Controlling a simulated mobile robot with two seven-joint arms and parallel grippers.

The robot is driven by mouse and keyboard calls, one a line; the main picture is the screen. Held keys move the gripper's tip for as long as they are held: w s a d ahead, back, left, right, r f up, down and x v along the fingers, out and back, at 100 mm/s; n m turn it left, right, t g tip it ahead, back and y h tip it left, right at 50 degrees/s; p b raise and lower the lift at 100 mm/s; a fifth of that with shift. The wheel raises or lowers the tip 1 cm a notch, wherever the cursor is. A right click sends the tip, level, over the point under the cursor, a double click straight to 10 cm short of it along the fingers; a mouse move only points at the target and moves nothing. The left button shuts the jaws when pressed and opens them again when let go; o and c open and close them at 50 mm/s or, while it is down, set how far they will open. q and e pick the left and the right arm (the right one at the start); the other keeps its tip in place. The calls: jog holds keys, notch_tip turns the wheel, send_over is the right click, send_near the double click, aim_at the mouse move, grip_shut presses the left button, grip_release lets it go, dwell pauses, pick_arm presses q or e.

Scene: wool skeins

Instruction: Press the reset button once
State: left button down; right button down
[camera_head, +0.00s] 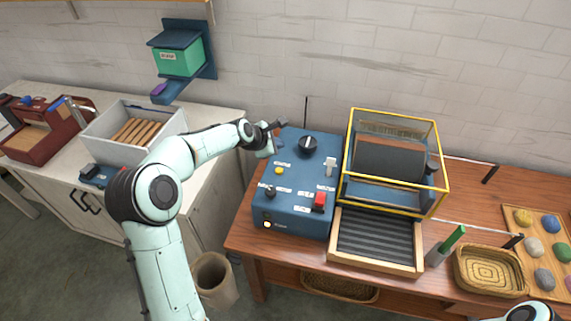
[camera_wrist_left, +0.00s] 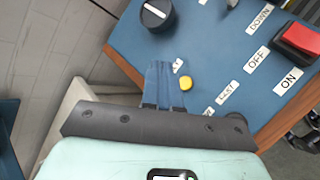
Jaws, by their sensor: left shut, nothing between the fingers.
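The blue control box (camera_head: 290,207) stands on the wooden table. A small round yellow button (camera_head: 278,171) sits on its sloped top; its label is too small to read for certain. My left gripper (camera_head: 280,124) is over the box's far left edge, beyond the yellow button in the head view. In the left wrist view the yellow button (camera_wrist_left: 186,83) appears just right of my shut, empty fingertips (camera_wrist_left: 164,70). I cannot tell whether they touch the box. Only a bit of my right arm shows, at the bottom right; its gripper is out of view.
The box also bears a black dial (camera_head: 307,146), a white lever (camera_head: 331,167), a red switch (camera_head: 319,201) and a small dark knob (camera_head: 270,191). A yellow-framed drum machine (camera_head: 390,165) stands close on the right. A white crate (camera_head: 112,128) of wooden pieces stands left.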

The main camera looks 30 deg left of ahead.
aim_at(277, 172)
jog(key=shift+s, duration=0.1)
